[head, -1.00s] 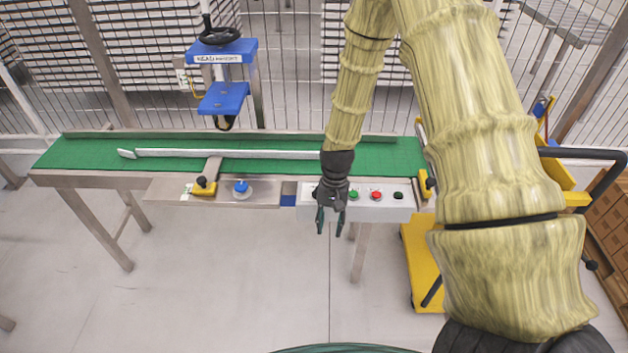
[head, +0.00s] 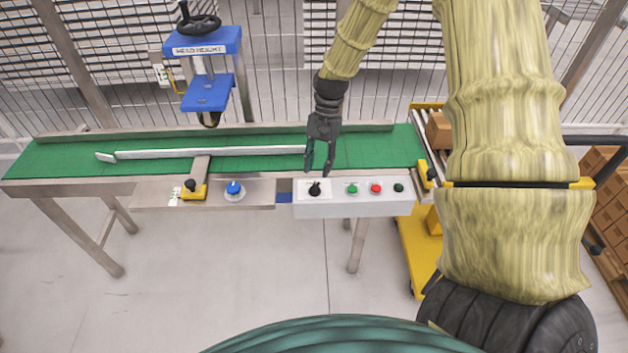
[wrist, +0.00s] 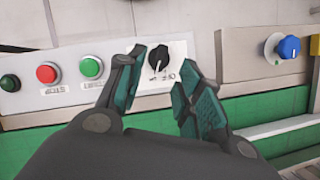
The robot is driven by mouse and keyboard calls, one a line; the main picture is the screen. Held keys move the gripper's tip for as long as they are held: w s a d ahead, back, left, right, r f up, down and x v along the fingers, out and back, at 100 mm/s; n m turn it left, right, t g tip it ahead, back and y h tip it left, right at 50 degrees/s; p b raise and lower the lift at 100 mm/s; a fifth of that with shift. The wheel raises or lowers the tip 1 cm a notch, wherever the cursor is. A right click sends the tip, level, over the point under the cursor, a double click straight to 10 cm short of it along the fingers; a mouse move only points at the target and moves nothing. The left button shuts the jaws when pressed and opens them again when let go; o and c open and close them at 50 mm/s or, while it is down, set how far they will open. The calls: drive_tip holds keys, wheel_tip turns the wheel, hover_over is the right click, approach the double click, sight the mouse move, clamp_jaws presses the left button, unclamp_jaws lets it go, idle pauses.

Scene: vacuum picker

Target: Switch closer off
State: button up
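The control box (head: 330,208) is a pale grey panel on the front edge of the green conveyor. It carries a black rotary switch (head: 315,189) on a white plate, then a green button (head: 352,189), a red button (head: 376,188) and a dark green one (head: 398,188). My gripper (head: 319,165) is open and empty, above the conveyor's front edge just behind the black switch. In the wrist view the black switch (wrist: 160,58) shows between the fingertips of my gripper (wrist: 162,85), apart from them. The small print around the switch is unreadable.
A blue knob (head: 233,188) and a yellow clamp with a black knob (head: 193,190) sit to the left. A white guide rail (head: 210,153) runs along the green belt (head: 60,158). A blue head-height unit (head: 205,60) stands behind. A yellow cart (head: 415,250) is at the right.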

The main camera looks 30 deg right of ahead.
sight(315, 186)
drive_tip(key=shift+x, duration=2.85)
drive_tip(key=shift+a, duration=0.1)
clamp_jaws()
